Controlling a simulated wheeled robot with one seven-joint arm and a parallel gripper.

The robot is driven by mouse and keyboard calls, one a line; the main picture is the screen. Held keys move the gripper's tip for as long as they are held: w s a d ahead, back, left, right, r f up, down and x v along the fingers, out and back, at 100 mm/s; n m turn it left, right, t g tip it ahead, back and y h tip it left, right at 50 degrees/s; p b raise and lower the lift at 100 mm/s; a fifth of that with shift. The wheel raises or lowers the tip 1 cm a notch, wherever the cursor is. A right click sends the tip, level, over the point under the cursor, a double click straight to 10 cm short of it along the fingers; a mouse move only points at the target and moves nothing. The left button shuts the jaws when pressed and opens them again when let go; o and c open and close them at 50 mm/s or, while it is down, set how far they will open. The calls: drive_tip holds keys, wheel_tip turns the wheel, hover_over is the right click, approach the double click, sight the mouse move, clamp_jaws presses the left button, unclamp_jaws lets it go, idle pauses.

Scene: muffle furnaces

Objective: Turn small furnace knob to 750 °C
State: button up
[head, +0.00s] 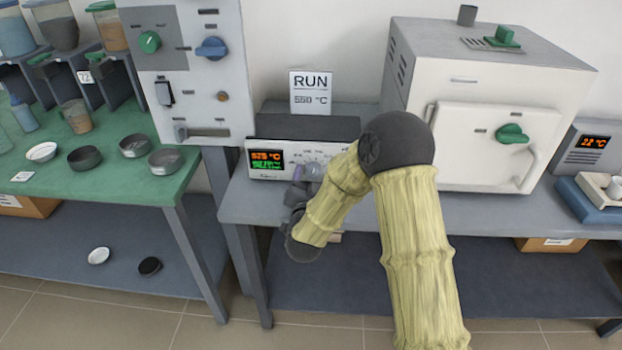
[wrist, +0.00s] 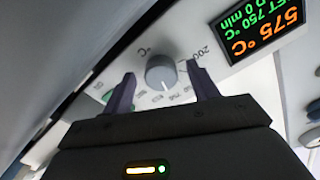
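The small furnace controller (head: 267,172) is a white panel on the grey bench, with a display at its left. In the wrist view, its grey round knob (wrist: 160,72) sits on a dial with printed numbers, including 200. A white mark shows on the knob's lower side. The display (wrist: 262,30) reads 575 °C in orange and SET 750 °C, 0 min in green. My gripper (wrist: 160,80) is open, with one dark finger on each side of the knob and visible gaps. In the head view, my gripper (head: 303,182) is in front of the panel and hides part of the dial.
A white furnace (head: 480,110) with a green knob stands right of the controller. A RUN sign (head: 311,92) stands behind it; its temperature is hard to read. A tall control panel (head: 190,60) rises at left, beside a green table (head: 110,185) with dishes.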

drive_tip(key=shift+s, duration=0.1)
drive_tip(key=s+p, duration=0.3)
drive_tip(key=s, duration=1.1)
drive_tip(key=shift+s+a, duration=0.35)
drive_tip(key=shift+p, duration=0.65)
drive_tip(key=shift+s+p, duration=0.3)
drive_tip(key=shift+p, duration=0.55)
drive_tip(key=s+p, duration=0.2)
drive_tip(key=p, duration=0.4)
